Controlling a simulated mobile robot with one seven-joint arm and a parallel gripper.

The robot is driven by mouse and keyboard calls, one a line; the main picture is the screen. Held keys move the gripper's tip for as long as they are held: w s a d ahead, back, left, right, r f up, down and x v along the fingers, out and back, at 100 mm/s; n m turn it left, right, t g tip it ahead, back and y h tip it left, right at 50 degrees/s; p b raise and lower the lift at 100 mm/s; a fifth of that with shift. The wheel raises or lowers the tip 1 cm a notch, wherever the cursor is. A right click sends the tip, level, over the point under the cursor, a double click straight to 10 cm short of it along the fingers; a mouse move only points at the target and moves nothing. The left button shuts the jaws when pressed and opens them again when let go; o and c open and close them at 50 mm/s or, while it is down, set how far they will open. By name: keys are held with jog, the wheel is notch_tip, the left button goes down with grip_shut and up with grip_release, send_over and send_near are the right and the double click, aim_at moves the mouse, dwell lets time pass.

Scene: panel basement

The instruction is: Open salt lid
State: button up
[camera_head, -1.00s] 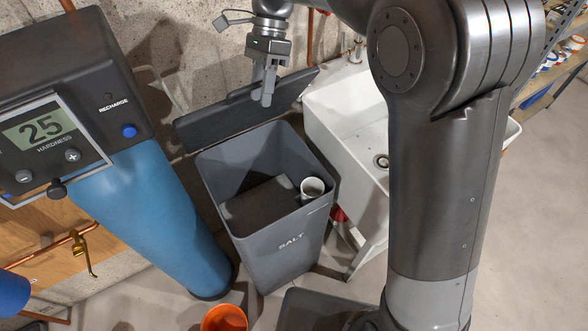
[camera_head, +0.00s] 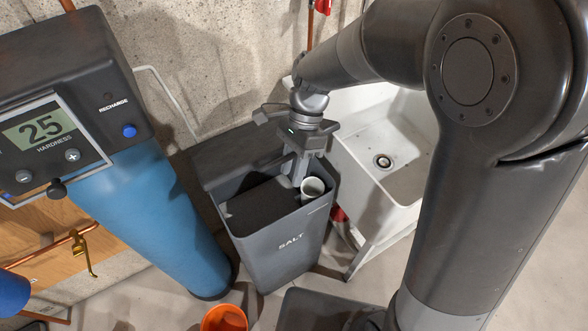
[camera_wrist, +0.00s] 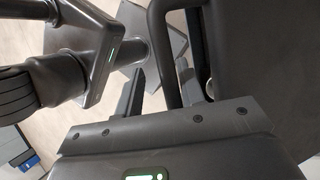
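The grey salt bin (camera_head: 290,243), marked SALT, stands upright in the head view. Its dark grey lid (camera_head: 228,152) is at the back. The lid overlaps the rear of the opening in this view, while the front stays uncovered. My gripper (camera_head: 294,178) points down at the right side of the opening, beside a white cup (camera_head: 313,187). Whether a finger touches the lid is hidden.
A dark flat surface (camera_head: 262,207) shows inside the bin. A blue tank (camera_head: 145,210) with a control box stands left. A white sink (camera_head: 405,160) is close on the right. An orange bucket (camera_head: 224,318) is at the front. A concrete wall (camera_head: 210,50) is behind.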

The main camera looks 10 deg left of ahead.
jog(key=shift+s+d+f, duration=0.15)
jog(key=shift+d+f, duration=0.05)
jog(key=shift+f, duration=0.2)
jog(key=shift+w+a+v, duration=0.1)
jog(key=shift+w+v, duration=0.05)
jog(key=shift+v, duration=1.9)
jog(key=shift+w+a+v, duration=0.1)
jog(key=shift+v, duration=2)
jog(key=shift+w+a+v, duration=0.1)
jog(key=shift+w+v, duration=0.05)
jog(key=shift+v, duration=1.9)
jog(key=shift+f, duration=0.2)
